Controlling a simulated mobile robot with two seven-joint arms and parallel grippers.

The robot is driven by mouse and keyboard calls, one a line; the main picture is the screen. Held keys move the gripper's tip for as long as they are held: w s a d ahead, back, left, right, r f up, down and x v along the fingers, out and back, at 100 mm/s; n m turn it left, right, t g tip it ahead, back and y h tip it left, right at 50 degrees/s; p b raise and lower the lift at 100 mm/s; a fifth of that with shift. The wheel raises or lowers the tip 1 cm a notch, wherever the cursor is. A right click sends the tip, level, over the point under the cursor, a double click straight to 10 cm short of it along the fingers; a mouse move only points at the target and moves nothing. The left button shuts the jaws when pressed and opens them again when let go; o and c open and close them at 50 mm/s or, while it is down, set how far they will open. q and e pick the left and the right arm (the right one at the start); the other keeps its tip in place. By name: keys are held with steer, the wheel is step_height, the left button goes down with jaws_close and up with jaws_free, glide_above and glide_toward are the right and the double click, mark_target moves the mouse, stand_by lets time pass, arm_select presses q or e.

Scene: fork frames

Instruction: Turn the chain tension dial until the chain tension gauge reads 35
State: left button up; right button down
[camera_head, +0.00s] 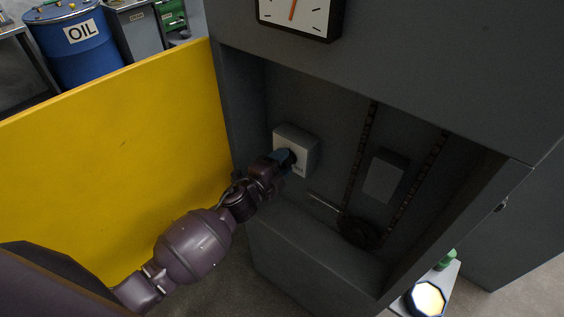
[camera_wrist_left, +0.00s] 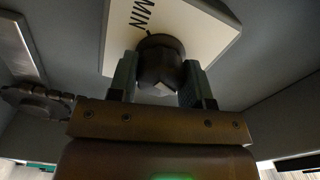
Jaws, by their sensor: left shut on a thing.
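The chain tension dial (camera_wrist_left: 158,62) is a dark knob on a pale box (camera_head: 305,142) on the cabinet's inner back wall. The word MIN shows on the box's face in the left wrist view (camera_wrist_left: 120,35). My left gripper (camera_head: 288,157) is shut on the dial, with one finger on each side of it in the left wrist view (camera_wrist_left: 157,82). In the head view the gripper hides most of the dial. A gauge (camera_head: 298,14) with a white face and an orange needle is cut off at the top edge, so its reading cannot be told. My right gripper is not in view.
A yellow panel (camera_head: 120,150) stands left of the cabinet, close to my left arm. Inside the recess are chains (camera_head: 362,145), a sprocket (camera_head: 360,231) and a grey block (camera_head: 384,178). A blue oil drum (camera_head: 85,45) is behind the panel. A white stand (camera_head: 440,285) is at lower right.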

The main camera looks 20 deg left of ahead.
arm_select(q)
steer(key=o, duration=0.9)
steer(key=v, duration=1)
steer(key=shift+s+a+r, duration=0.1)
steer(key=shift+s+a, duration=0.05)
steer(key=shift+s, duration=0.25)
